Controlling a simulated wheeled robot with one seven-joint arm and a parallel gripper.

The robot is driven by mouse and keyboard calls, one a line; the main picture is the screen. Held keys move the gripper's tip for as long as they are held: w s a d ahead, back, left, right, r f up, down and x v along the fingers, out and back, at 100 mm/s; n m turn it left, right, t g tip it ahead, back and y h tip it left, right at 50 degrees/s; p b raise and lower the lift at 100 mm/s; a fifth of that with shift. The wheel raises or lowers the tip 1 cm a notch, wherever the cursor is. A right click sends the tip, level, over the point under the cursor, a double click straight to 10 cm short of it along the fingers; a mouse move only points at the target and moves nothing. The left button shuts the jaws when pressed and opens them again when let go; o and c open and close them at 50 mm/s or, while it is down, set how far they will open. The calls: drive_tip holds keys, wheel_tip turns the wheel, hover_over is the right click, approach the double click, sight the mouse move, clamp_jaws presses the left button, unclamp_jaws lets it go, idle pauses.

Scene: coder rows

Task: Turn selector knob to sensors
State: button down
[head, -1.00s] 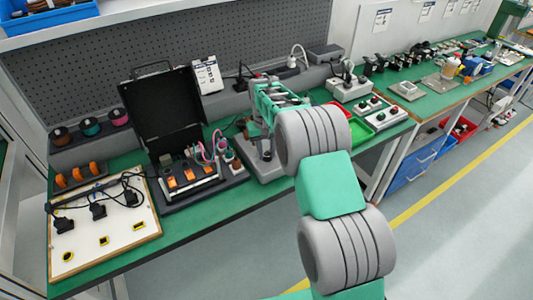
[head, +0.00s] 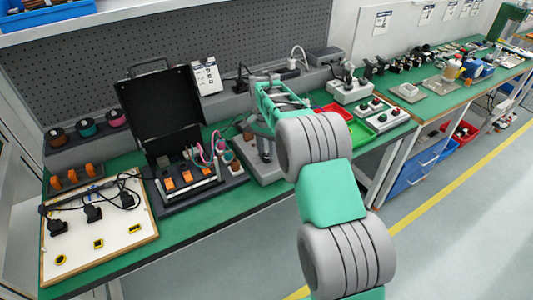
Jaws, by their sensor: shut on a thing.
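My arm comes up from the bottom of the head view and bends over the bench. My gripper (head: 264,150) points down at a grey box (head: 260,174) left of the arm's large grey joint. Its fingers are small and partly hidden, and look closed on the selector knob at the top of that box. The knob itself is covered by the fingers, so its pointer and the sensors label cannot be read.
An open black case (head: 163,115) with orange switches stands left of the grey box. A white board (head: 135,220) with black plugs lies farther left. The pegboard (head: 150,45) stands behind.

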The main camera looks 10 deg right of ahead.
sight(266, 154)
drive_tip(key=shift+m, duration=0.4)
drive_tip(key=c, duration=1.1)
unclamp_jaws()
wheel_tip(266, 154, up, 8)
drive_tip(key=shift+w+a+f, duration=0.1)
drive_tip(key=shift+w+a, duration=0.05)
